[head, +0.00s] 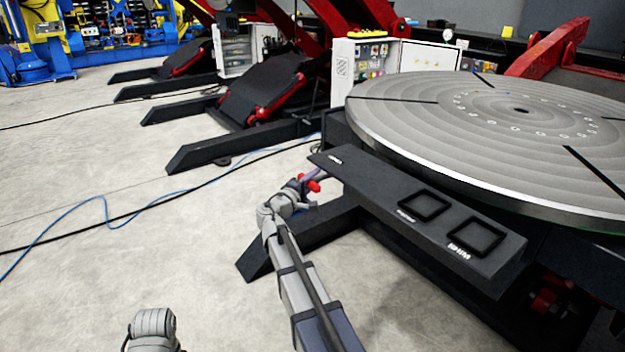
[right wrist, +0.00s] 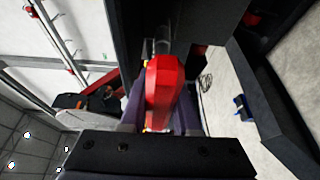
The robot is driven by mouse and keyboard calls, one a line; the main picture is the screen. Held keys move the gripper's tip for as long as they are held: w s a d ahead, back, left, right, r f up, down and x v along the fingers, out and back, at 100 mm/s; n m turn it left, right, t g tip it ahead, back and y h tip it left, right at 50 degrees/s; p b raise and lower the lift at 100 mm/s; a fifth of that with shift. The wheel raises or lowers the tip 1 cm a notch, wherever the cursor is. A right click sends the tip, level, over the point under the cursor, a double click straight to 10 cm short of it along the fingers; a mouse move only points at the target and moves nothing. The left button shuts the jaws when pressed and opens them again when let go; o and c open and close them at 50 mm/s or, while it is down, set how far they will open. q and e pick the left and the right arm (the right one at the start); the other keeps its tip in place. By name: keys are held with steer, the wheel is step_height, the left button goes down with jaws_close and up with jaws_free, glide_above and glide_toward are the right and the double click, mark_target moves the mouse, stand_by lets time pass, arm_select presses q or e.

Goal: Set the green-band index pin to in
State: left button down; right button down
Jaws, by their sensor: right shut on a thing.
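A red knob or handle (head: 313,185) sits beside the left end of the dark shelf, under the edge of the round table. My right gripper (head: 311,188) is at it, at the end of my grey arm. In the right wrist view the red handle (right wrist: 165,85) stands between the two dark purple fingers (right wrist: 163,112), which are shut on it. No green band shows in either view, and the pin's shaft and seat are hidden, so I cannot tell whether it is in or out. My left gripper is not in view; only a grey piece of my left arm shows at the bottom left.
The grey round positioner table (head: 480,130) fills the upper right. The dark shelf (head: 375,190) with two square black recesses juts out below it. A dark floor leg (head: 265,255) lies under my right gripper. Blue and black cables (head: 107,212) cross the floor at left.

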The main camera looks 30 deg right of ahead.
mark_target(309, 187)
steer(key=d, duration=0.3)
steer(key=shift+w+d, duration=0.15)
steer(key=shift+d, duration=0.1)
steer(key=c, duration=0.9)
jaws_free()
steer(key=shift+d, duration=0.1)
steer(key=v, duration=0.8)
